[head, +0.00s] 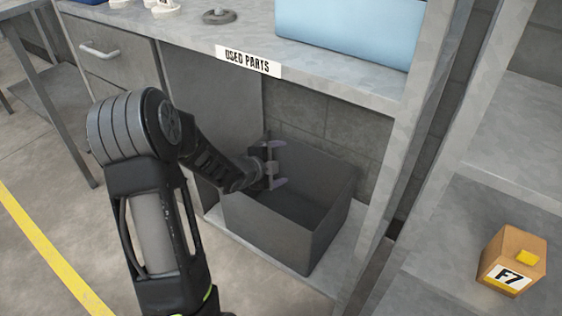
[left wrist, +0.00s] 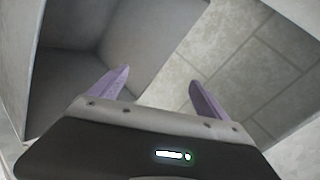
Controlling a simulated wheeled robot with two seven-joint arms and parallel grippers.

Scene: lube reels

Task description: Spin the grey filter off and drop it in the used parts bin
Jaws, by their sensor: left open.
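The used parts bin (head: 266,222) is an open grey box on the low shelf under the counter, below a "USED PARTS" label (head: 248,61). My left gripper (head: 280,166) is at the upper left part of the bin's opening. Its fingers are apart with nothing between them. In the left wrist view the two purple fingers (left wrist: 160,88) are spread, with the bin's grey inner walls (left wrist: 75,65) at the left. The visible part of the bin's inside looks empty. I cannot see the grey filter in either view. My right gripper is not in view.
A cardboard box marked F7 (head: 513,260) sits on a shelf at the right. A light blue container (head: 350,28) stands on the counter, with small parts (head: 219,16) at its left. The counter edge overhangs the bin, and an upright post (head: 405,150) stands right of it.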

